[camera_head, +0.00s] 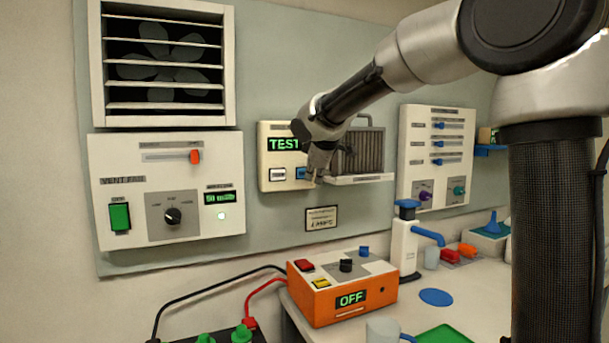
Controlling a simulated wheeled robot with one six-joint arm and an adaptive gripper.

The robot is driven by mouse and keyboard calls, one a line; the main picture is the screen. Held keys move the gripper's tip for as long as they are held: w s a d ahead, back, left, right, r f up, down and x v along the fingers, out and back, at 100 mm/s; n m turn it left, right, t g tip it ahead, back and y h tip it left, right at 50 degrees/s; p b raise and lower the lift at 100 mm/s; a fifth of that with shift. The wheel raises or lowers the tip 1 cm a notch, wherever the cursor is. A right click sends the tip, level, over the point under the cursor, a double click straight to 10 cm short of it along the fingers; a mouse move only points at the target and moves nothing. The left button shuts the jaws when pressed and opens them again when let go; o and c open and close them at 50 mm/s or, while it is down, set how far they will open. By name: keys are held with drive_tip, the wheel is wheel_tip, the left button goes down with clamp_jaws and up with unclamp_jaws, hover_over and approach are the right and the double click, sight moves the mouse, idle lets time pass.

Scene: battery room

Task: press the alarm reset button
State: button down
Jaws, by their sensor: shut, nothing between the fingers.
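A cream wall panel (265,181) in the middle has a display (284,144) reading TEST in green. Below the display are a white button (278,174) and a blue button (300,173). Their small labels are too small to read, so I cannot tell by label which is the alarm reset button. My gripper (313,179) is shut and empty, pointing down just right of the blue button. It hides the panel's right part. I cannot tell whether its tips touch the panel.
A grey finned unit on a white shelf (360,179) sits close right of my gripper. A vent fan panel (140,220) is at left, a slider panel (432,195) at right. Below stand an orange box (325,307) reading OFF and a white pump dispenser (402,250).

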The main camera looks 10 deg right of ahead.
drive_tip(key=shift+w, duration=0.1)
idle(0.3)
drive_tip(key=shift+w+a, duration=0.1)
drive_tip(key=shift+w, duration=0.25)
drive_tip(key=shift+w+a, duration=0.1)
drive_tip(key=shift+w, duration=0.3)
idle(0.6)
drive_tip(key=shift+s, duration=0.85)
drive_tip(key=shift+d, duration=0.2)
drive_tip(key=s, duration=0.3)
drive_tip(key=s+d, duration=0.1)
drive_tip(key=s, duration=0.1)
idle(0.6)
